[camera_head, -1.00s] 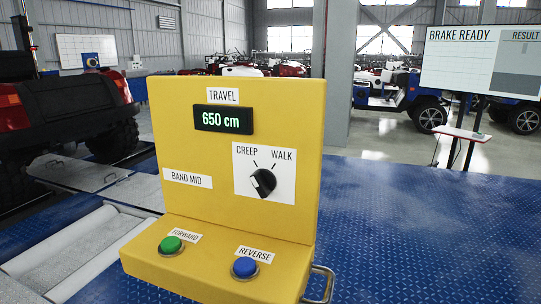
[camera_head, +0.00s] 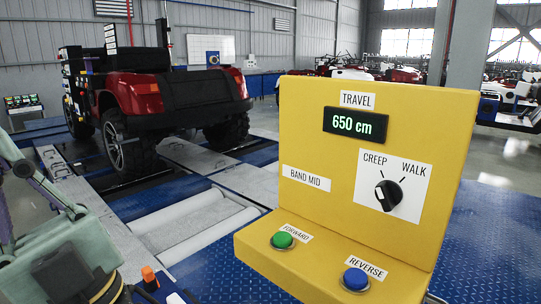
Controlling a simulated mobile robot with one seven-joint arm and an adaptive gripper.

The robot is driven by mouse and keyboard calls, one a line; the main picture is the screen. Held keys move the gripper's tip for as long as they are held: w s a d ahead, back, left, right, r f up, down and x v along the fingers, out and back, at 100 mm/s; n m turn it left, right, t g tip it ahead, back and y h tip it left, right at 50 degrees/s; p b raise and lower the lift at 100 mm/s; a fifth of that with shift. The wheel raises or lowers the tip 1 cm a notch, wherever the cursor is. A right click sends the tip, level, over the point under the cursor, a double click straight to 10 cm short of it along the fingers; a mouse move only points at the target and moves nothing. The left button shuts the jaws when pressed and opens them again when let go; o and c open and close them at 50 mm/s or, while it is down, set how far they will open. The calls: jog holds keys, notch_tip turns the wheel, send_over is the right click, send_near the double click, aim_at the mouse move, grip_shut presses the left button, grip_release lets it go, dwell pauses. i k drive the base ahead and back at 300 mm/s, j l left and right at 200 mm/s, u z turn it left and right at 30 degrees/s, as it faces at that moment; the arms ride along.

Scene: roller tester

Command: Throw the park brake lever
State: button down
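I cannot make out a park brake lever in this view. The yellow control panel (camera_head: 300,135) fills the right, with a display (camera_head: 355,124) reading 650 cm. Its knob (camera_head: 388,195) sits below the CREEP and WALK labels, its white mark toward the left. A green FORWARD button (camera_head: 282,240) and a blue REVERSE button (camera_head: 356,279) are on its lower ledge. A pale green-grey link of what looks like my arm is at the lower left. My gripper's fingers do not show.
A small orange part (camera_head: 149,275) shows at the bottom, left of the panel; I cannot tell what it is. Pale rollers (camera_head: 205,238) lie in the floor between panel and vehicle. Blue tread plate (camera_head: 215,268) surrounds them. More vehicles stand behind, right.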

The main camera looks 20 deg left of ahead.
aim_at(82, 94)
jog(key=i+j+u, duration=0.2)
jog(key=j+u, duration=0.2)
jog(key=j, duration=0.25)
jog(key=i+j+u, duration=0.35)
jog(key=j+u, duration=0.25)
jog(key=i+j+u, duration=0.2)
jog(key=u, duration=0.15)
jog(key=i+j+u, duration=0.2)
jog(key=u, duration=0.2)
jog(key=i+j+u, duration=0.35)
jog(key=i, duration=0.25)
jog(key=i+u, duration=0.35)
jog(key=i, duration=1.75)
jog(key=i+z, duration=0.2)
jog(key=i, duration=0.5)
jog(key=i+j+z, duration=0.25)
jog(key=i, duration=0.45)
jog(key=i+j+z, duration=0.2)
jog(key=i+z, duration=0.2)
jog(key=i+j+z, duration=0.8)
jog(key=i+j+u, duration=0.15)
jog(key=i+j, duration=0.25)
jog(key=i, duration=0.1)
